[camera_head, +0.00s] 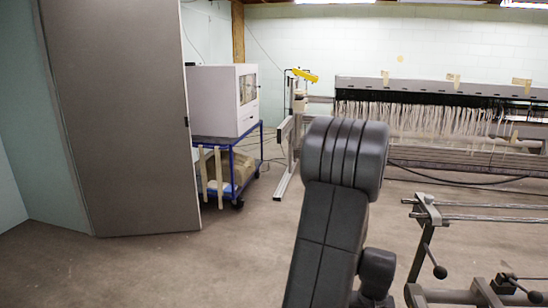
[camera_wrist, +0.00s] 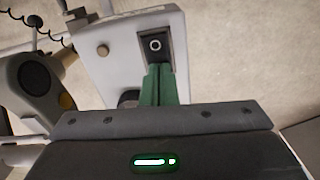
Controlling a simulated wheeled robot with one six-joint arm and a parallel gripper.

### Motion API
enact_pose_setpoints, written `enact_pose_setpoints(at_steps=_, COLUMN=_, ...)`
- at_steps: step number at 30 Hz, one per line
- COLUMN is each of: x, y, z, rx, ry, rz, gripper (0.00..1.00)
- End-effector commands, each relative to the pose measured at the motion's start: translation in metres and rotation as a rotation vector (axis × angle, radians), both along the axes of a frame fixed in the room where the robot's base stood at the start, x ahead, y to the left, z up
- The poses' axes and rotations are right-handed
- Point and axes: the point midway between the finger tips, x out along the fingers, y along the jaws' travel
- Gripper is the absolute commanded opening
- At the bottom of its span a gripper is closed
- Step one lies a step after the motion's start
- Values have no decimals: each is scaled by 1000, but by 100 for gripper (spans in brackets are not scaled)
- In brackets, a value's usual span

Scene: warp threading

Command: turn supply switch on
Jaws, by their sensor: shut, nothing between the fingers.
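In the wrist view a black rocker switch (camera_wrist: 155,45) with a light ring mark is set in the face of a pale grey box (camera_wrist: 120,60). I take it to be the supply switch; which way its rocker is pressed I cannot tell. My gripper (camera_wrist: 159,67) has its green fingers shut together with nothing between them. The fingertips are just below the switch in the picture, at the lower edge of its black frame. Whether they touch it I cannot tell. In the head view neither the switch nor my gripper shows.
A small round knob (camera_wrist: 103,49) sits left of the switch. A dark handheld device (camera_wrist: 34,77) with a coiled cord is further left. In the head view a white machine on a blue cart (camera_head: 222,100) stands behind, beside a grey panel (camera_head: 115,120). The loom (camera_head: 430,120) is at right.

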Motion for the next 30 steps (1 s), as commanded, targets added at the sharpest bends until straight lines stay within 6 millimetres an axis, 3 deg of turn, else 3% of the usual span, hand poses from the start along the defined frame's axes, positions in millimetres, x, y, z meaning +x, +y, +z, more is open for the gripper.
enact_pose_setpoints(at_steps=8, x=0, y=0, z=4, rx=0, ry=0, rz=0, gripper=0)
enact_pose_setpoints(at_steps=30, x=0, y=0, z=63, rx=0, ry=-1, rz=0, gripper=0)
